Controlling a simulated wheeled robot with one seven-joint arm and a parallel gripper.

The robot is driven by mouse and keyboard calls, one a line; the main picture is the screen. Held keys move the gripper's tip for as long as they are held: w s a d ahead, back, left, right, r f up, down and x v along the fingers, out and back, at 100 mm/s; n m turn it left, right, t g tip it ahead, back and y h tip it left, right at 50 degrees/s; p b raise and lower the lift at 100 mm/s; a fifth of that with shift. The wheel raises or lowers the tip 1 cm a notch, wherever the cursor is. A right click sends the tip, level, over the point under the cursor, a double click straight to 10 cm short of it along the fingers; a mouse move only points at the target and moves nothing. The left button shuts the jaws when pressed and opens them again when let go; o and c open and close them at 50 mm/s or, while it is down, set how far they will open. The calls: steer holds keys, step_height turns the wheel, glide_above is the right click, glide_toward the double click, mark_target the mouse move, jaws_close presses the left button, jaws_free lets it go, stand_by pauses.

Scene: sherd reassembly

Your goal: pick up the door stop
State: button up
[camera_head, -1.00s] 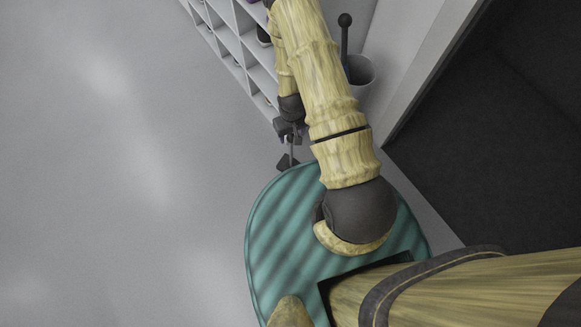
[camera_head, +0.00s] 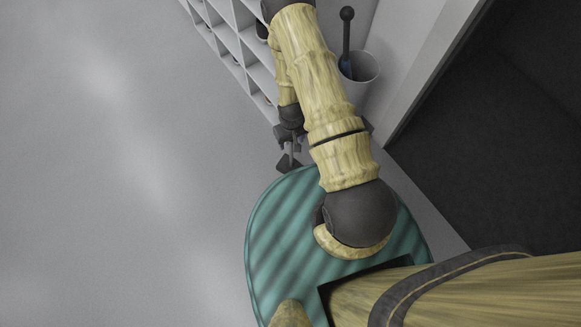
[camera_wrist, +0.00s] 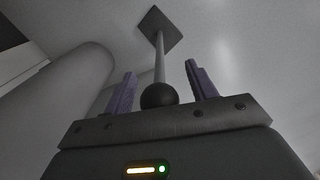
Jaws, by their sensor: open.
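The door stop stands upright on the grey floor: a dark flat square plate at its foot, a thin grey rod and a black ball on top. In the wrist view the door stop (camera_wrist: 159,96) shows its ball close to my palm, between the two purple fingers, with the rod running away to the plate. My gripper (camera_wrist: 160,70) is open, with a gap visible on either side of the rod. In the head view my gripper (camera_head: 290,138) is beyond my teal base, above the door stop's plate (camera_head: 287,164); the ball is hidden there.
A white cubby shelf (camera_head: 232,45) stands just beyond my gripper. A light grey bin (camera_head: 362,88) holding a black-knobbed stick (camera_head: 347,40) stands to the right of my arm. A pale wall edge and dark floor area (camera_head: 480,160) lie at right. Floor at left is clear.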

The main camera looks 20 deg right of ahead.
stand_by(0.4)
jaws_close()
steer(key=shift+r, duration=0.1)
stand_by(1.2)
